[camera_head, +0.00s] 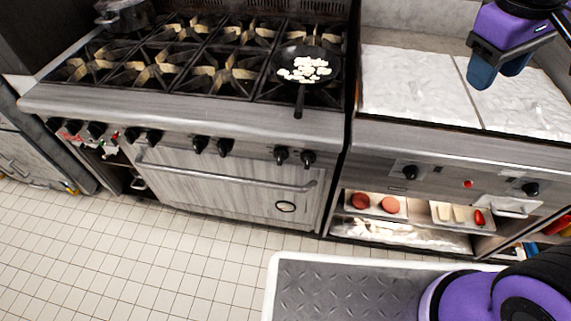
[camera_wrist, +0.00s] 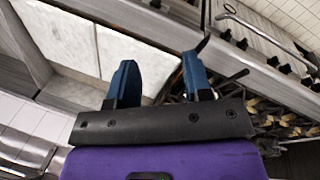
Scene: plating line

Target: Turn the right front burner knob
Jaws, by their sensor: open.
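The stove (camera_head: 180,108) has a row of black knobs along its front panel. The two rightmost are a left knob (camera_head: 281,155) and a right knob (camera_head: 308,158) of a pair, below the front right burner; which one serves that burner I cannot tell. A black pan (camera_head: 290,82) with pale pieces sits on that burner, handle toward the front. My gripper (camera_head: 497,75) is open and empty above the griddle, up and right of these knobs. In the wrist view, its two blue fingers (camera_wrist: 160,82) stand apart, and some stove knobs (camera_wrist: 285,68) show at right.
A flat griddle (camera_head: 410,90) with its own knobs (camera_head: 410,172) stands right of the stove. Below it are shelves with food trays (camera_head: 375,206). An oven handle bar (camera_head: 220,178) juts out under the stove knobs. A dark pot (camera_head: 125,15) stands at back left.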

